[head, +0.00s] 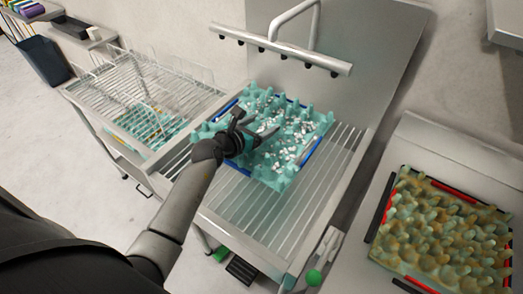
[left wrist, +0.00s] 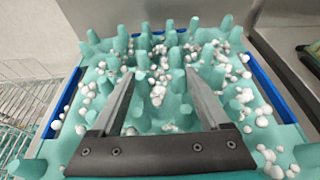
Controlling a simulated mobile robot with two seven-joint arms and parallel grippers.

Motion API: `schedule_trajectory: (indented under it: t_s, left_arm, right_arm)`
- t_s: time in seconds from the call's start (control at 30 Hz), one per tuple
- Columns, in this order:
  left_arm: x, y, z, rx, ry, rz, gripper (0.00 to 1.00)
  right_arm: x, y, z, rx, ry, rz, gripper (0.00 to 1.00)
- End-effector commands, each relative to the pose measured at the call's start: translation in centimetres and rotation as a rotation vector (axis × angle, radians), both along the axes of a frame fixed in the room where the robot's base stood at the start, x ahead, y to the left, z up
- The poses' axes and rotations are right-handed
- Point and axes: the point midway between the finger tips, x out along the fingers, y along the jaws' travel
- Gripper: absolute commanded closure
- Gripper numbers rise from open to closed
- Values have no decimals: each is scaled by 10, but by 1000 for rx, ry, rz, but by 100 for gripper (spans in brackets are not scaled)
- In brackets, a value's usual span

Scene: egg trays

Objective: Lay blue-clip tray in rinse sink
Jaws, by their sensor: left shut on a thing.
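The blue-clip tray (head: 275,178) is a teal knobbed egg tray with blue clips (head: 311,152) along opposite sides and white foam blobs over it. It is over the slatted grate of the rinse sink (head: 245,215), below the spray bar; I cannot tell whether it touches the grate. It also fills the left wrist view (left wrist: 40,162). My left gripper (head: 264,136) reaches in from the left and is shut on the tray among its knobs. Its two fingers show in the left wrist view (left wrist: 161,76); the gripped part is hard to make out. My right gripper is out of view.
A spray bar (head: 282,50) with nozzles spans the back of the sink. A wire rack station (head: 150,80) stands at the left. A brown-stained tray with red clips (head: 440,235) lies on the counter at the right. The grate's front part is clear.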

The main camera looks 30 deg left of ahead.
Motion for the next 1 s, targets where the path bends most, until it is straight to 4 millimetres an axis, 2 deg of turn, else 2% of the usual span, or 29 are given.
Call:
schedule_trajectory:
  t_s: [0.03, 0.13, 0.4, 0.67, 1.0]
  left_arm:
    - [0, 1, -18, 2, 2, 1, 100]
    - [0, 1, -36, 1, 0, 1, 100]
    - [0, 0, -50, 1, -3, -1, 100]
    - [0, 1, -85, 2, -1, 0, 100]
    - [1, 0, -88, 1, -3, 1, 100]
  right_arm:
    - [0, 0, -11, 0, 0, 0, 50]
    - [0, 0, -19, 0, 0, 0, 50]
    - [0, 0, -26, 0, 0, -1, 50]
    - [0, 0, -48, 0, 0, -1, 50]
    - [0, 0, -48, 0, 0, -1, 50]
